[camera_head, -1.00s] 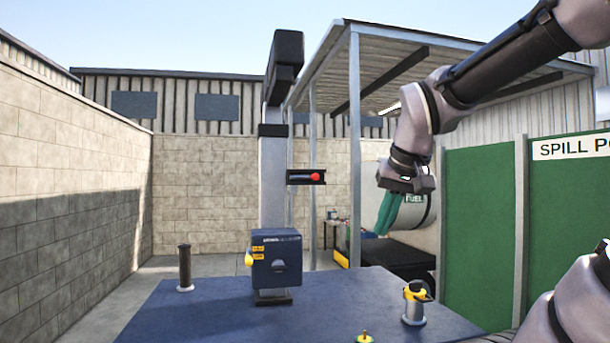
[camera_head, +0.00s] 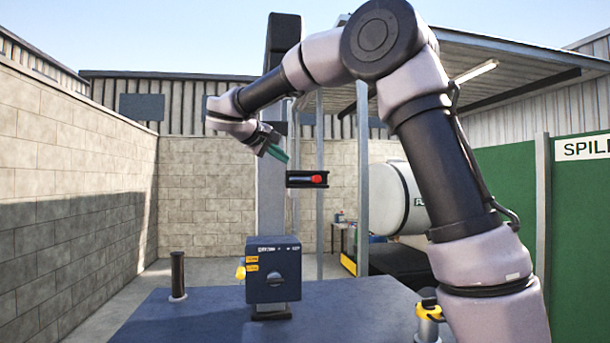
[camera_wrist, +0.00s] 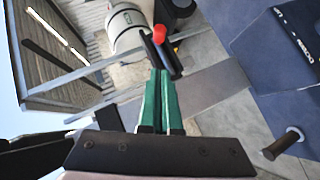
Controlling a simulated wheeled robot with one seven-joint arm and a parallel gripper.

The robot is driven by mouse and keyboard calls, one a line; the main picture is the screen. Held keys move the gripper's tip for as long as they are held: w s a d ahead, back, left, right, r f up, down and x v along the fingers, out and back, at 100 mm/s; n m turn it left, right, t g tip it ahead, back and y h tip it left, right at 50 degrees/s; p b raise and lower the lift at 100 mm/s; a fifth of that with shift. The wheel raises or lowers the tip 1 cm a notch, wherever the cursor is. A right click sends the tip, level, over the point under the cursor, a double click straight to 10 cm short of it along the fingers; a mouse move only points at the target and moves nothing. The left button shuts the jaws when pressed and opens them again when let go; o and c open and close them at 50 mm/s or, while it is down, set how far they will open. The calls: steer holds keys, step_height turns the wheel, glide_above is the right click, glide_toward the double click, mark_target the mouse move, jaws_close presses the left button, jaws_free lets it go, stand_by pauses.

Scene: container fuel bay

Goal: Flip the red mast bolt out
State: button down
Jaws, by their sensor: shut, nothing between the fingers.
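The red mast bolt (camera_head: 317,179) sits in a small black bracket (camera_head: 300,180) on the right side of the grey mast (camera_head: 271,212). In the wrist view the red bolt (camera_wrist: 160,33) shows at the end of the dark bracket (camera_wrist: 166,58), just beyond the fingertips. My gripper (camera_head: 283,156) has green fingers and is above and left of the bracket in the head view. Its fingers (camera_wrist: 159,75) are shut and empty. From these views I cannot tell whether the fingertips touch the bracket.
A blue box with yellow labels (camera_head: 273,272) stands at the mast's foot on a blue deck (camera_head: 345,315). A dark upright post (camera_head: 178,275) is at the left. A white fuel tank (camera_head: 388,198) stands behind, under a canopy. A yellow-topped fitting (camera_head: 428,308) is partly hidden by my arm.

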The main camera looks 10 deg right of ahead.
steer(key=shift+w+a+r+t, duration=0.25)
steer(key=shift+w+a+t, duration=0.1)
steer(key=shift+a, duration=0.2)
glide_toward(313, 177)
steer(key=w+a+x, duration=0.1)
steer(key=x, duration=0.4)
steer(key=shift+d+f, duration=0.2)
steer(key=shift+d, duration=0.5)
steer(key=shift+d, duration=2.6)
